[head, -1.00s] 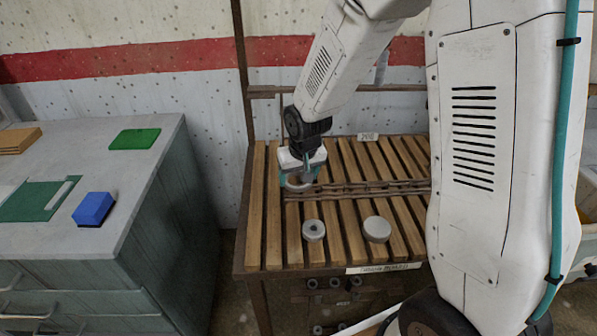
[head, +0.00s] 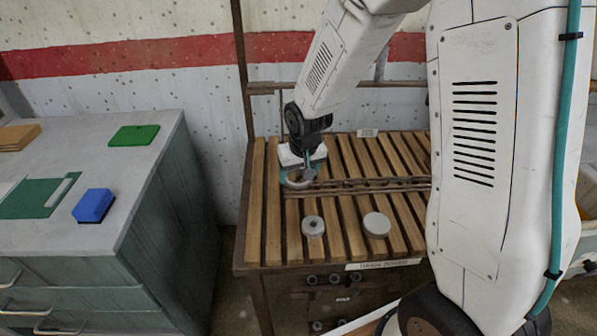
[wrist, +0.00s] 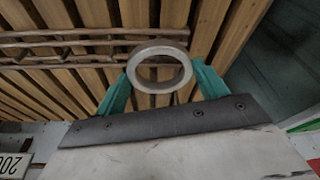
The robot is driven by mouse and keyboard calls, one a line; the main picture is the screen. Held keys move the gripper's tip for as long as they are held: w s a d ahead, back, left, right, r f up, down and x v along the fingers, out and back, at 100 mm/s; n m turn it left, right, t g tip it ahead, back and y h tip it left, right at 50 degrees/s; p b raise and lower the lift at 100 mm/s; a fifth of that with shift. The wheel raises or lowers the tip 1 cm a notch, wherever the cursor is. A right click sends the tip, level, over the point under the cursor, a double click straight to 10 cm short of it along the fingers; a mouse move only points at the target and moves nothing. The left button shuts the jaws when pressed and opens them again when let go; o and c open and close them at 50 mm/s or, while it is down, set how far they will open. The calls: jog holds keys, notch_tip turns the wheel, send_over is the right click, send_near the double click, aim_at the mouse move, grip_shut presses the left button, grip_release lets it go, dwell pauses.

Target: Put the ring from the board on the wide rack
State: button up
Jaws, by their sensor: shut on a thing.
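A grey ring (wrist: 159,50) is held between the teal fingers of my gripper (wrist: 158,82) in the wrist view. In the head view the ring (head: 299,184) shows just below my gripper (head: 301,174), over the left part of the slatted wooden rack (head: 257,225). My gripper is shut on it. The slats and a dark metal rail show under and through the ring in the wrist view. I cannot tell whether the ring touches the slats.
A small grey ring-like piece (head: 313,226) and a plain grey disc (head: 376,224) lie on the front slats. A rail (head: 375,185) crosses the rack. To the left, a grey cabinet (head: 120,200) carries a blue block (head: 93,206), a green pad (head: 134,135) and a green board (head: 35,199).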

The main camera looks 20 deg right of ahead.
jog(key=shift+f, duration=0.15)
jog(key=shift+f, duration=1.4)
jog(key=o, duration=1.1)
